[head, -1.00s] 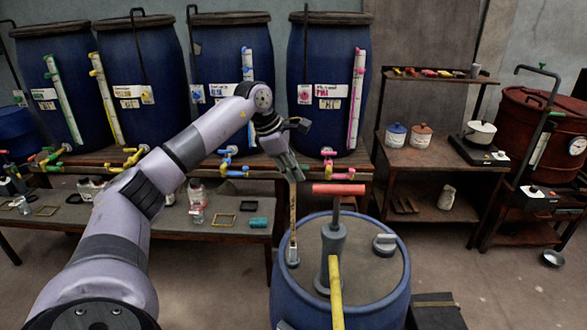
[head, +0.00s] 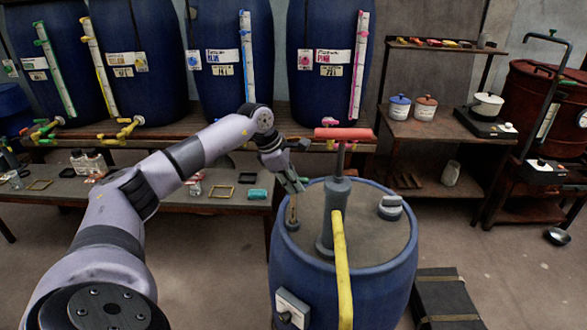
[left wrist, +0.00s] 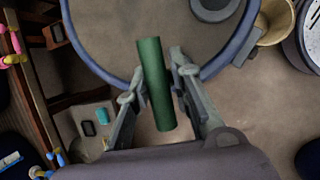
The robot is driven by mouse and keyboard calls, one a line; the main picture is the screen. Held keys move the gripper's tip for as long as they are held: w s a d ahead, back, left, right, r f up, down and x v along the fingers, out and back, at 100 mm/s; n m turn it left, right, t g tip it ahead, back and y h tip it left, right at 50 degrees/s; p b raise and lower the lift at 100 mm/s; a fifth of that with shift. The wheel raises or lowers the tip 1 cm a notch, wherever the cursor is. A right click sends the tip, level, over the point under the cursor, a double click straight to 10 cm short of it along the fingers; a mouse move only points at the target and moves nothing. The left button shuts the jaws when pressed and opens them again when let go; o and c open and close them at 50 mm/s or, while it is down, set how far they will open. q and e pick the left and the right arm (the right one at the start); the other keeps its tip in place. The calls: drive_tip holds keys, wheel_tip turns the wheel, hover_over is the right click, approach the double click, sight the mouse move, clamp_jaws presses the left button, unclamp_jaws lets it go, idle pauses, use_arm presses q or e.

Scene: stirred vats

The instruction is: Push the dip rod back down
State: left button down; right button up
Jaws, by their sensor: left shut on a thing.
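The blue drum (head: 345,290) stands in front of me with a grey lid (head: 375,240). The dip rod (head: 293,211) stands upright near the lid's left edge; a short brownish length shows above its grey socket (head: 292,224). My left gripper (head: 293,186) is at the rod's top, just above the lid. In the left wrist view, the gripper (left wrist: 155,84) is shut on the rod's green handle (left wrist: 153,90), a finger on each side. The rod below the handle is hidden there. My right gripper is not in view.
A pump with a red T-handle (head: 343,133) and yellow hose (head: 342,270) rises from the lid's middle, close right of my gripper. A grey cap (head: 390,206) sits further right. A low bench (head: 230,206) stands behind left; a dark case (head: 442,295) lies right.

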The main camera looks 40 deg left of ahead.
sight(293, 211)
use_arm(q)
wheel_tip(293, 211, down, 11)
drive_tip(key=b, duration=0.5)
drive_tip(key=shift+w+a, duration=0.1)
drive_tip(key=shift+a, duration=0.05)
drive_tip(key=c, duration=1.8)
unclamp_jaws()
drive_tip(key=shift+o, duration=1.4)
drive_tip(key=shift+f, duration=0.2)
drive_tip(key=shift+o, duration=0.2)
drive_tip(key=shift+r, duration=0.1)
drive_tip(key=v, duration=1.2)
